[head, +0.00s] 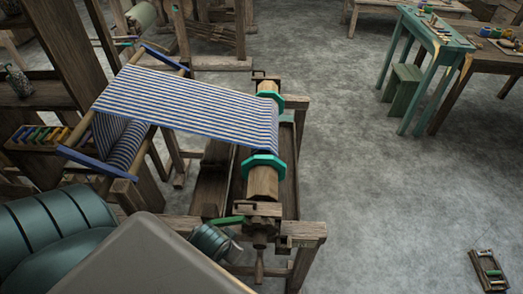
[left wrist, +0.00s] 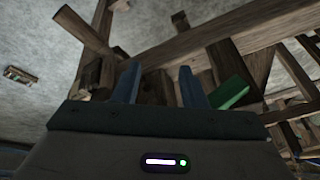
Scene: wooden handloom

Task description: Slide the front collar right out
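The front teal collar (head: 263,165) sits around the wooden cloth beam (head: 262,183) at its near end, beside the edge of the striped cloth (head: 190,105). A second teal collar (head: 270,95) sits at the far end of the beam. In the left wrist view my left gripper (left wrist: 160,70) has two blue-grey fingers apart, with nothing held between them and dark wooden loom parts beyond. The collar is not clearly seen there. In the head view I cannot make out the left fingertips. My right gripper is not in view.
A green lever (head: 228,220) lies near the beam's front end and shows right of the fingers in the left wrist view (left wrist: 230,92). A wooden toothed wheel (head: 260,232) and post (head: 301,265) stand close by. The grey floor (head: 390,200) right of the loom is mostly clear.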

